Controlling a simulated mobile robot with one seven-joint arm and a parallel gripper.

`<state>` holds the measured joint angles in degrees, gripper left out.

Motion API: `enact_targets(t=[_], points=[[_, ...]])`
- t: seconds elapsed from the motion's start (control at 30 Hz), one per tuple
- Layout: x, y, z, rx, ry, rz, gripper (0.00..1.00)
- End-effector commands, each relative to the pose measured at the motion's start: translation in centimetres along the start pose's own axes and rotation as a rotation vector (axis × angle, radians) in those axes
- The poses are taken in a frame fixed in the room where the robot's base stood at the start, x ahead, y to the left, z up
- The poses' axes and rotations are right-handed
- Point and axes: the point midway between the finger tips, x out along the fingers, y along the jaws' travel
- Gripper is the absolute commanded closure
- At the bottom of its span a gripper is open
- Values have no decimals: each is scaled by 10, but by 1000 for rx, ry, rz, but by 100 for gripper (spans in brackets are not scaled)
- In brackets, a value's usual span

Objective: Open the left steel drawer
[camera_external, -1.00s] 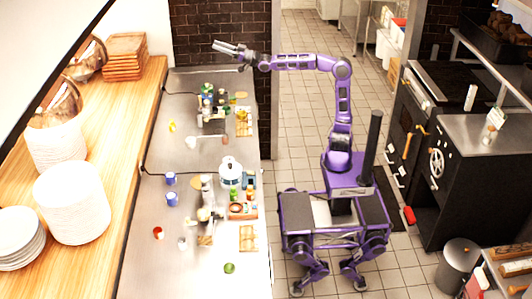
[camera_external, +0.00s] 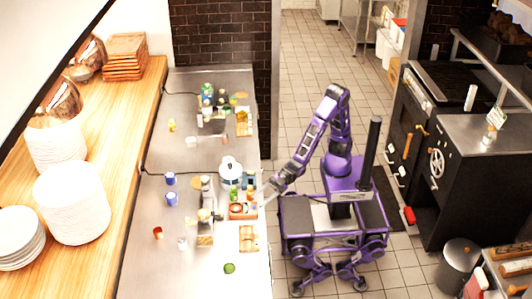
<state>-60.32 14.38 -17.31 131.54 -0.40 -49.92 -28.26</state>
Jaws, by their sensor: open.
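The steel counter (camera_external: 150,262) runs down the left-centre of the view. Its drawer fronts are hidden, since the camera looks down on the top, so I cannot see the left steel drawer or its handle. My gripper (camera_external: 267,193) is low at the counter's right edge, beside the condiment tray. Its jaws are open and look empty, though the fingertips are small and hard to make out. I cannot tell whether they touch the counter.
Tiled floor (camera_external: 300,110) is clear behind my arm. A black stove (camera_external: 455,140) stands to the right.

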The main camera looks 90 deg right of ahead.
Motion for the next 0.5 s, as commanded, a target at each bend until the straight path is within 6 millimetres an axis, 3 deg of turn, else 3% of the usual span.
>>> enact_targets(t=[0.03, 0.2, 0.3, 0.5], points=[[-7, -38, 14, -15, -17, -56, 55], [-41, -144, 51, -98, -50, -211, 55], [-51, -173, 73, -189, -43, -222, 55], [-64, -202, 121, -419, -22, -174, 55]])
